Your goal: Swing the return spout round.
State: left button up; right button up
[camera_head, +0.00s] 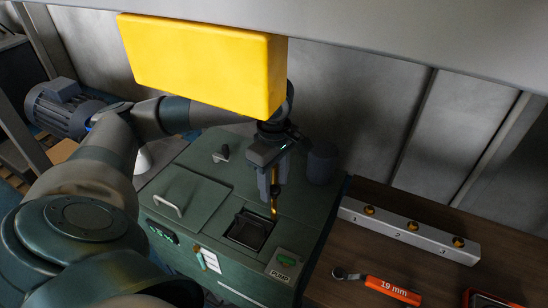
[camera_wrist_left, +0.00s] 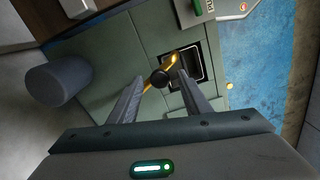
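The return spout, a thin brass tube (camera_head: 274,208), stands on the green tank top (camera_head: 195,180) beside the dark square opening (camera_head: 250,229). My left gripper (camera_head: 269,197) points down over the spout. The gripper's fingers partly hide the spout in the head view. My right gripper is not in view.
A large yellow block (camera_head: 205,62) hangs above my left arm. A dark cylinder (camera_head: 321,163) stands close right of the gripper. The tank carries a lid handle (camera_head: 167,206) and a PUMP panel (camera_head: 284,267). A metal block (camera_head: 410,230) and orange 19 mm wrench (camera_head: 392,290) lie on the bench.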

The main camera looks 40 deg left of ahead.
pick_arm(q)
jog(key=shift+d+r+p, duration=0.1)
jog(key=shift+r+p, duration=0.5)
jog(key=shift+r, duration=0.55)
jog(key=shift+r+p, duration=0.3)
jog(key=shift+r, duration=0.4)
notch_tip(320, 180, up, 2)
jog(key=shift+r+p, duration=0.1)
jog(key=shift+p, duration=0.3)
jog(key=shift+r, duration=0.55)
